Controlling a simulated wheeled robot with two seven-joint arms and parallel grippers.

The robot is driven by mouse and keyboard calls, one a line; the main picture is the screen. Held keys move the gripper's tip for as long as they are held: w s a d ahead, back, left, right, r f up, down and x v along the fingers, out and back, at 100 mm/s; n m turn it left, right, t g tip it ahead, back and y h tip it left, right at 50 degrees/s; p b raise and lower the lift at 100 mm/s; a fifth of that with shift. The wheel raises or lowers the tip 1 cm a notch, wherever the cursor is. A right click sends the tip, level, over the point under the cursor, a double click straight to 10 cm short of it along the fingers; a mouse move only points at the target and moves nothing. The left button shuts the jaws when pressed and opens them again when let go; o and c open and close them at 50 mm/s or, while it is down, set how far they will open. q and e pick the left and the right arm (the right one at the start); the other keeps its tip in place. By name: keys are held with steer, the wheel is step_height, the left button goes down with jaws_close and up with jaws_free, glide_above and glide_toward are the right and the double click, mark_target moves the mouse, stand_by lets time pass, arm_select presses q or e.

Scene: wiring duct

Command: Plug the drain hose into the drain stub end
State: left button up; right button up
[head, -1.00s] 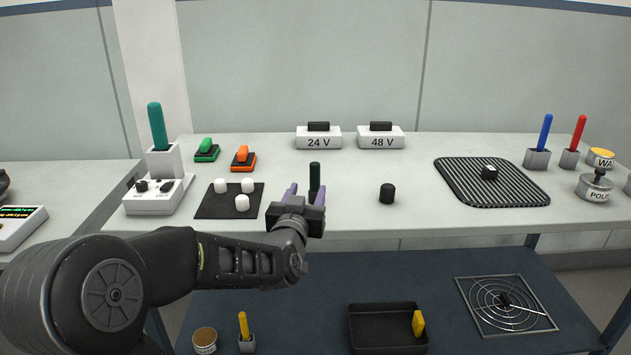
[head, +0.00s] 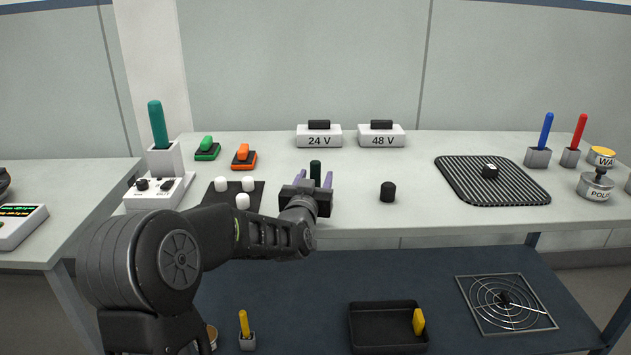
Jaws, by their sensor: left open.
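I see nothing that is clearly a drain hose or a drain stub end. My left gripper (head: 313,180) is open, with one purple finger at each side of the cylinder in the picture. I cannot tell whether the cylinder is between the fingers or beyond them. A short black cylinder (head: 387,192) stands apart on the bench to the right. My right gripper is not in view.
A dark mat (head: 215,200) with white pegs lies left, a ribbed black mat (head: 465,190) right. A black tray (head: 375,335) and round grille (head: 480,315) are on the lower shelf.

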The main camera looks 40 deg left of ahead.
arm_select(q)
steer(key=shift+w+a, duration=0.1)
steer(key=shift+w, duration=0.15)
stand_by(0.4)
jaws_close()
stand_by(0.4)
